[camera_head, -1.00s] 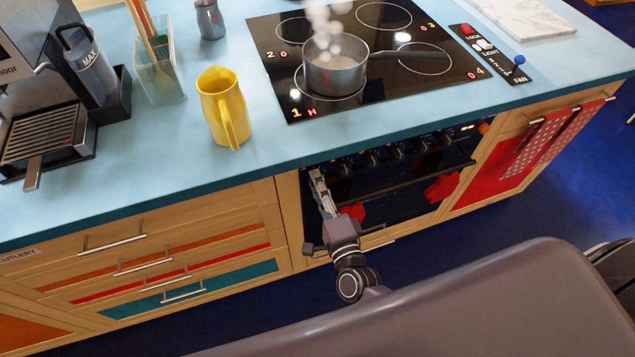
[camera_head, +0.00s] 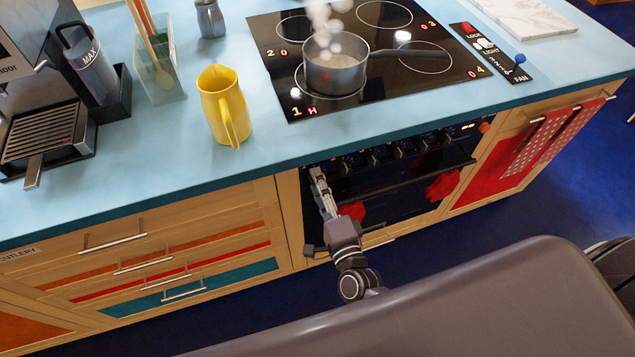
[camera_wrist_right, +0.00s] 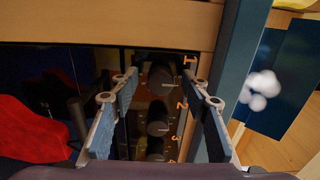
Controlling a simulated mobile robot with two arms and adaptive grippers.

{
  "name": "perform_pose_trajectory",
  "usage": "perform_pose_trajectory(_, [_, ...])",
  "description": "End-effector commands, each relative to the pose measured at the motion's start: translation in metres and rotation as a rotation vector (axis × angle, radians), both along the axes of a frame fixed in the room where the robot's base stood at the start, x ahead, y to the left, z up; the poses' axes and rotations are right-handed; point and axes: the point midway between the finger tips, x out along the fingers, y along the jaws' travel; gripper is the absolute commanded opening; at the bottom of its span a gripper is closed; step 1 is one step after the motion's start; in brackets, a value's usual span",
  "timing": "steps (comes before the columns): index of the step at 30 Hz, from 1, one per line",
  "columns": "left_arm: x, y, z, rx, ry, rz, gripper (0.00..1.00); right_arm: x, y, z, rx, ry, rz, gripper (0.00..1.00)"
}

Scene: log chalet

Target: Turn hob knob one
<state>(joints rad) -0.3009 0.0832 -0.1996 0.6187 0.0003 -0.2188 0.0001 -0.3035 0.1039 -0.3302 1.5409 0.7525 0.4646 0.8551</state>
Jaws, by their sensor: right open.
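A row of dark hob knobs sits on the oven's front panel under the counter edge. In the right wrist view they form a column beside orange numbers, with knob one (camera_wrist_right: 163,78) nearest the top, by the "1". My right gripper (camera_wrist_right: 159,82) is open, one finger on each side of knob one; whether they touch it I cannot tell. In the head view the right gripper (camera_head: 318,180) is at the left end of the panel and hides knob one. On the black hob (camera_head: 385,93) the display beside "1" reads H. My left gripper is in neither view.
A steaming saucepan (camera_head: 335,73) stands on the left front of the hob. A yellow jug (camera_head: 224,108) stands left of it on the blue counter. Below the knobs, the oven handle (camera_head: 410,183) bears red cloths (camera_head: 442,186). Wooden drawers (camera_head: 150,257) are to the left.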

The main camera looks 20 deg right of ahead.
Motion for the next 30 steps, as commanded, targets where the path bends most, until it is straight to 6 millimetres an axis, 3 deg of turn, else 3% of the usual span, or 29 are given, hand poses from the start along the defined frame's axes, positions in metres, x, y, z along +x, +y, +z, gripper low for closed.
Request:
perform_pose_trajectory(16, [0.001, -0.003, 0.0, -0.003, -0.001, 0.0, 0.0, -0.101, -0.003, -0.001, 0.0, 0.003, 0.001, 0.43])
perform_pose_trajectory(21, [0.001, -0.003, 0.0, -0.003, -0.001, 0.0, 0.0, -0.113, -0.004, 0.0, 0.0, 0.001, 0.001, 0.43])
perform_pose_trajectory(30, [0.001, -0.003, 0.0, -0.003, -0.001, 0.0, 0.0, -0.114, -0.004, 0.0, 0.0, 0.0, 0.001, 0.43])
